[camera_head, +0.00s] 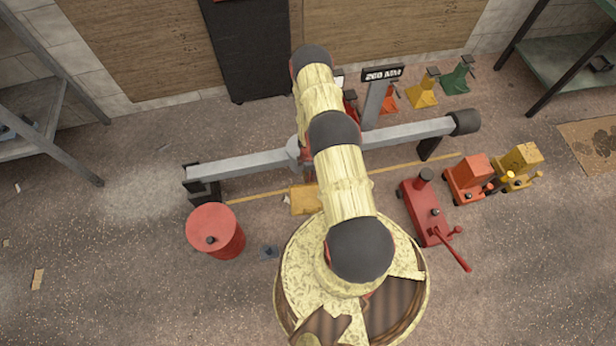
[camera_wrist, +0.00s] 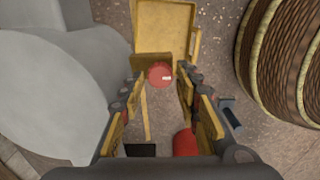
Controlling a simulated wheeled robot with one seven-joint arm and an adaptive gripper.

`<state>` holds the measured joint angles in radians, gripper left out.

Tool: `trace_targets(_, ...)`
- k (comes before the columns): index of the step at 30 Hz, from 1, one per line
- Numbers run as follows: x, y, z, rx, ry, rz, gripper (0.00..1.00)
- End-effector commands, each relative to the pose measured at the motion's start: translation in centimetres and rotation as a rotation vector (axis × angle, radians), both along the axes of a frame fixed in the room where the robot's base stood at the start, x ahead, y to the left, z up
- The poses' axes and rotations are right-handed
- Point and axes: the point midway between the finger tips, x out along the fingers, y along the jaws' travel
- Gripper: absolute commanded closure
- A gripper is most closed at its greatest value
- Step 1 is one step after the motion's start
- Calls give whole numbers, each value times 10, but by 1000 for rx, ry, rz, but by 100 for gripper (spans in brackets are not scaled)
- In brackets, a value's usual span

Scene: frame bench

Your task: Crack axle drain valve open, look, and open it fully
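The axle (camera_head: 240,163) is a long grey beam with dark ends, held above the floor on stands. Its middle is hidden behind my arm in the head view. In the wrist view, its large grey rounded housing (camera_wrist: 50,85) fills the left side. A red round knob with a small white mark (camera_wrist: 160,75), which appears to be the drain valve, shows between my fingertips. My gripper (camera_wrist: 161,80) is open, with one yellow finger on each side of the knob. I cannot tell whether either finger touches it. My gripper is hidden in the head view.
A yellow tray (camera_head: 305,198) lies on the floor below the axle. A red drum (camera_head: 215,230) stands at left front. A red floor jack (camera_head: 427,212) and smaller orange (camera_head: 470,178) and yellow (camera_head: 520,165) units stand at right. A "260 mm" sign (camera_head: 382,73) stands behind.

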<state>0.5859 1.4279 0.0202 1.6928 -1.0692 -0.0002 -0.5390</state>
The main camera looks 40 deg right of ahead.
Motion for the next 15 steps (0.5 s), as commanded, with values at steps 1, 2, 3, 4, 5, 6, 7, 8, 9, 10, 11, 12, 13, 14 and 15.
trace_targets(1, 0, 0, -6, 1, 1, 0, 67)
trace_targets(2, -1, 0, -7, 1, 1, -1, 67)
trace_targets(3, 0, 0, -9, 1, 1, -1, 67)
trace_targets(4, 0, 0, -9, 1, 1, -1, 67)
trace_targets(5, 0, 0, -10, 0, 0, -1, 67)
trace_targets(6, 0, 0, -10, 0, 0, -1, 67)
trace_targets(7, 0, 0, -10, 0, 0, -1, 67)
trace_targets(8, 0, 0, -10, 0, 0, -1, 67)
trace_targets(9, 0, 0, -10, 0, 0, -1, 67)
trace_targets(10, 0, 0, -10, 0, 0, -1, 67)
trace_targets(11, 0, 0, -10, 0, 0, -1, 67)
trace_targets(12, 0, 0, -10, 0, 0, -1, 67)
trace_targets(13, 0, 0, -10, 0, 0, -1, 68)
trace_targets(14, 0, 0, -10, 0, 0, -1, 70)
trace_targets(15, 0, 0, -10, 0, 0, -1, 72)
